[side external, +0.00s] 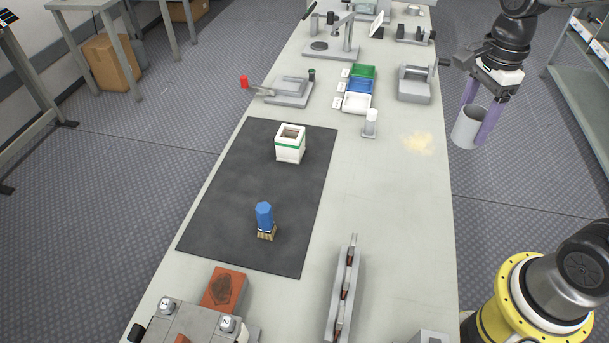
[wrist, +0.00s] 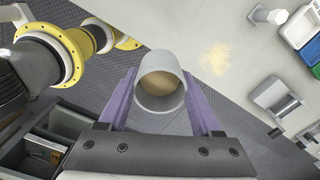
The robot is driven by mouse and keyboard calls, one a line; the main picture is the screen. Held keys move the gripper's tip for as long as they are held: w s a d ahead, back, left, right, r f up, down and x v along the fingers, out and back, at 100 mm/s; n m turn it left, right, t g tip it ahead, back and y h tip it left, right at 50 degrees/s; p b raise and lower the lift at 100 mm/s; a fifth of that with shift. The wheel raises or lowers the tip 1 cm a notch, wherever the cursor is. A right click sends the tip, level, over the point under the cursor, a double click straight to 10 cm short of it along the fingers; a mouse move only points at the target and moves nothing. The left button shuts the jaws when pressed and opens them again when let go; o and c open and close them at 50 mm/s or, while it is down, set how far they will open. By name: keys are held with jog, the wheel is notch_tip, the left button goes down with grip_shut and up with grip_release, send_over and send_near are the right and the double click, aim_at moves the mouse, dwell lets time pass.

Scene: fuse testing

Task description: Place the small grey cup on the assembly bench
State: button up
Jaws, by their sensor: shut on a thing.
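The small grey cup (side external: 468,127) is held between the purple fingers of my gripper (side external: 482,125) in the side external view. The cup is upright or nearly so, to the right of the bench edge and over the floor. In the wrist view, the cup (wrist: 161,84) sits between the two purple fingers of my gripper (wrist: 162,100), and tan material shows inside it. The assembly bench (side external: 400,220) is the long pale table in the middle, left of my gripper.
A patch of tan powder (side external: 418,143) lies on the bench near its right edge. A dark mat (side external: 225,190) carries a white box (side external: 290,146) and a blue piece (side external: 264,216). Coloured bins (side external: 360,87) and metal fixtures stand farther back. The bench's right middle is clear.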

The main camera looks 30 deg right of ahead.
jog(key=w+a+n, duration=0.3)
jog(key=w+a, duration=0.1)
jog(key=a, duration=0.5)
jog(key=w+a+n, duration=0.3)
jog(key=w+a, duration=0.2)
jog(key=a, duration=0.4)
jog(key=n, duration=0.2)
send_near(278, 189)
jog(key=shift+s+d+f, duration=0.15)
jog(key=shift+s+d, duration=0.15)
jog(key=shift+s, duration=0.3)
jog(key=shift+w+a+f, duration=0.2)
jog(key=shift+w+f, duration=0.15)
jog(key=shift+f, duration=0.1)
jog(key=shift+w+a+f, duration=0.15)
jog(key=shift+w+f, duration=0.15)
jog(key=shift+f, duration=1.5)
jog(key=shift+f, duration=0.15)
